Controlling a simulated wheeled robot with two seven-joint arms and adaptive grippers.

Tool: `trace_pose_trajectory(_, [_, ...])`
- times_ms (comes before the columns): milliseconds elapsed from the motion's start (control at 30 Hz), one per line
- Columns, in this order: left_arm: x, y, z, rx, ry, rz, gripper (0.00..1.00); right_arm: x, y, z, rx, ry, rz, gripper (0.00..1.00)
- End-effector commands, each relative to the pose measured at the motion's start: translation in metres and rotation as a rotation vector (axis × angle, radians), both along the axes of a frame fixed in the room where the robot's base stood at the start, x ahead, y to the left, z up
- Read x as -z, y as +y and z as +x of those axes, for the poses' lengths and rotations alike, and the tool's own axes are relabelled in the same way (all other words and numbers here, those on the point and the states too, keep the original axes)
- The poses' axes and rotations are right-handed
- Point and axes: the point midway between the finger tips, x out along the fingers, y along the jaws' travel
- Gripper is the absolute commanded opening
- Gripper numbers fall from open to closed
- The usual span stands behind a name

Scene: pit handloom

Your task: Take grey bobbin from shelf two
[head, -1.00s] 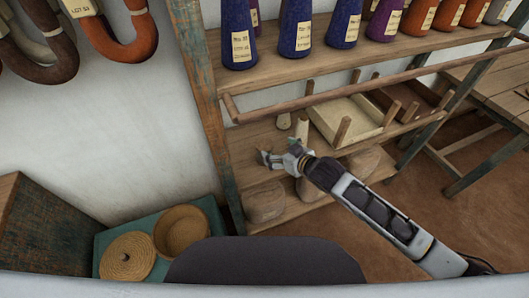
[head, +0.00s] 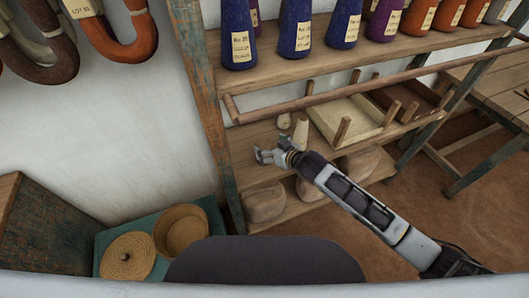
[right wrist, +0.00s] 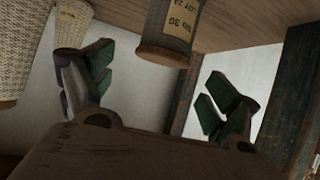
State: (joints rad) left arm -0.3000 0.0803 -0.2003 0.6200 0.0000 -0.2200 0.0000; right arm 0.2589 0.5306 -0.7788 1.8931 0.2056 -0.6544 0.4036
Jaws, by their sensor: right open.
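A grey-brown bobbin (right wrist: 170,32) with a cream label shows in the right wrist view, against a wooden shelf board at the top of the picture. I cannot make it out in the head view. My right gripper (head: 268,154) is at the left end of the lower shelf (head: 262,136), beside a pale cone (head: 300,134). In the right wrist view its two fingers (right wrist: 157,92) are spread apart with nothing between their tips. The bobbin lies beyond them, apart from them. My left gripper is out of view.
The upper shelf (head: 275,72) holds blue, purple and orange cones. A rail (head: 330,94) runs in front of the lower shelf. A pale tray (head: 345,118) stands right of the gripper. A teal post (head: 207,90) bounds the left. Pale woven cones (right wrist: 73,24) are left in the wrist view.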

Motion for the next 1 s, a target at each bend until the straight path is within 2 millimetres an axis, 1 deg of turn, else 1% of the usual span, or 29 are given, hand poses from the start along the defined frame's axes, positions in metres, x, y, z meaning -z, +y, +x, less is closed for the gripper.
trace_pose_trajectory(267, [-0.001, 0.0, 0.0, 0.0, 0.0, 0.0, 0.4, 0.003, 0.002, 0.003, 0.0, 0.0, 0.001, 0.89])
trace_pose_trajectory(700, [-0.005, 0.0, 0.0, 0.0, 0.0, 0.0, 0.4, 0.024, 0.016, 0.023, 0.001, 0.0, 0.0, 0.89])
trace_pose_trajectory(1000, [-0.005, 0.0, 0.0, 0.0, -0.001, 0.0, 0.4, 0.032, 0.024, 0.034, 0.0, 0.001, -0.001, 0.89])
